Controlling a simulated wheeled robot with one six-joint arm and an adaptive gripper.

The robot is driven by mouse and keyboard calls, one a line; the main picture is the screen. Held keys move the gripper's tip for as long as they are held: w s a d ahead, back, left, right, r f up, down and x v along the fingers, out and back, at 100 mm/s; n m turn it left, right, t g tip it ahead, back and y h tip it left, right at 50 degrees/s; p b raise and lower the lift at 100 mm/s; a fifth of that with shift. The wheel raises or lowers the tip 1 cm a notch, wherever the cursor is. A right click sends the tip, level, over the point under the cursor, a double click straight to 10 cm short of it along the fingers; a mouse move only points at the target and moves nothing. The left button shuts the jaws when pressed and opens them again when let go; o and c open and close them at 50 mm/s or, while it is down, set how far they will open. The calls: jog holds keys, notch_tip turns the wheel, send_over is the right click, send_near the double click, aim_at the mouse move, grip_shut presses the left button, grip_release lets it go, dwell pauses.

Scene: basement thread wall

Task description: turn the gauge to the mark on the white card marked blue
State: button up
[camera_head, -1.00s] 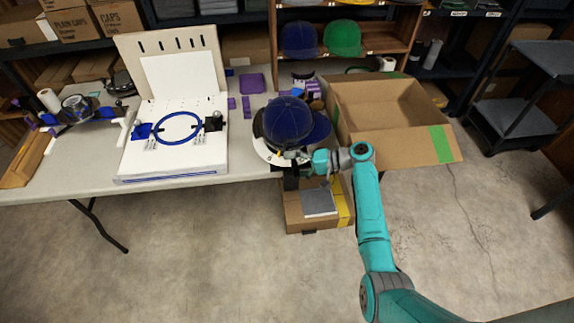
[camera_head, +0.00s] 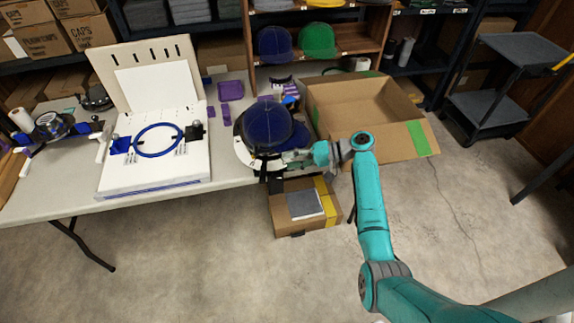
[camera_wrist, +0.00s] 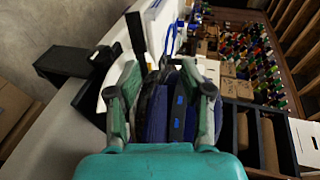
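A dark blue cap (camera_head: 266,125) sits on a dark round holder at the right end of the table. It also shows beyond my gripper in the wrist view (camera_wrist: 156,115). A curved white piece (camera_head: 242,152), perhaps the white card, shows along the holder's left edge; no mark can be read. I cannot pick out the gauge clearly; the cap and my gripper hide much of the holder. My gripper (camera_head: 292,158) is at the near right side of the cap. In the wrist view its fingers (camera_wrist: 160,95) are spread apart, with dark blue surfaces seen between them; contact is unclear.
An open cardboard box (camera_head: 360,105) with green tape stands right of the cap. A smaller box (camera_head: 284,222) is below the table edge. A white board with a blue hoop (camera_head: 157,140) stands to the left on the table (camera_head: 225,172).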

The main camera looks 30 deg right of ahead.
jog(key=shift+v, duration=1.2)
jog(key=shift+w+d+f, duration=0.1)
jog(key=shift+w+d, duration=0.05)
jog(key=shift+w, duration=0.1)
